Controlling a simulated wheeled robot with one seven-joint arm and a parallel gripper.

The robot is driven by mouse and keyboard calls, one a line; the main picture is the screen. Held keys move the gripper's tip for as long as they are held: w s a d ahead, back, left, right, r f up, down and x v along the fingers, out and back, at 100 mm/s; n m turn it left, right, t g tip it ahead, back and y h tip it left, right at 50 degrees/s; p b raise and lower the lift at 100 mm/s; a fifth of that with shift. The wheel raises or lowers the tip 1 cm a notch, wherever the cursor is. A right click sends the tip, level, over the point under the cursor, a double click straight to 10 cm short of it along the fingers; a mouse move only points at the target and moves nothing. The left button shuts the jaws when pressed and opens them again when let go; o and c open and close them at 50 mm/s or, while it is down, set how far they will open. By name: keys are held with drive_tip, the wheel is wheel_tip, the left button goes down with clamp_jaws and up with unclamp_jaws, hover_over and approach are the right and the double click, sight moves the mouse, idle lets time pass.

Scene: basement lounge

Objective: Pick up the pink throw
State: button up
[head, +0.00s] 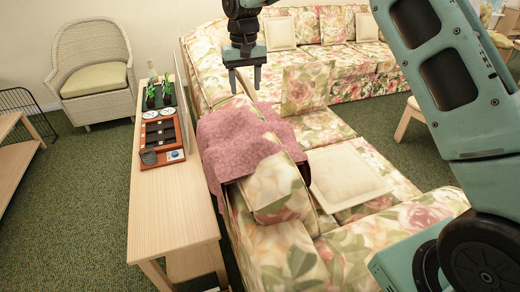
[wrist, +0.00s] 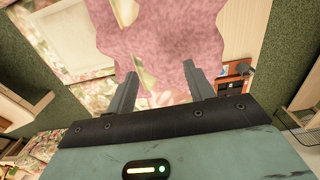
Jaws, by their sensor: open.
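The pink throw (head: 227,148) is draped over the back of the floral sofa (head: 292,252), with one side hanging toward the wooden console table. A floral cushion covers part of it. My gripper (head: 244,80) is open and empty, pointing down above the sofa, and appears higher than the throw in the head view. In the wrist view the throw (wrist: 165,45) lies beyond the two spread fingers of my gripper (wrist: 163,88), with a gap in the cloth showing sofa fabric. I cannot tell the exact height between fingers and throw.
A wicker chair (head: 92,72) stands at the back left. A cream pillow (head: 347,178) lies on the sofa seat.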

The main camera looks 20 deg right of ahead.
sight(248, 122)
wheel_tip(248, 122, down, 9)
drive_tip(key=shift+f+p, duration=0.2)
drive_tip(key=shift+p, duration=0.35)
drive_tip(key=shift+s+f+p, duration=0.2)
drive_tip(key=shift+f+p, duration=0.55)
drive_tip(key=shift+f, duration=1.9)
clamp_jaws()
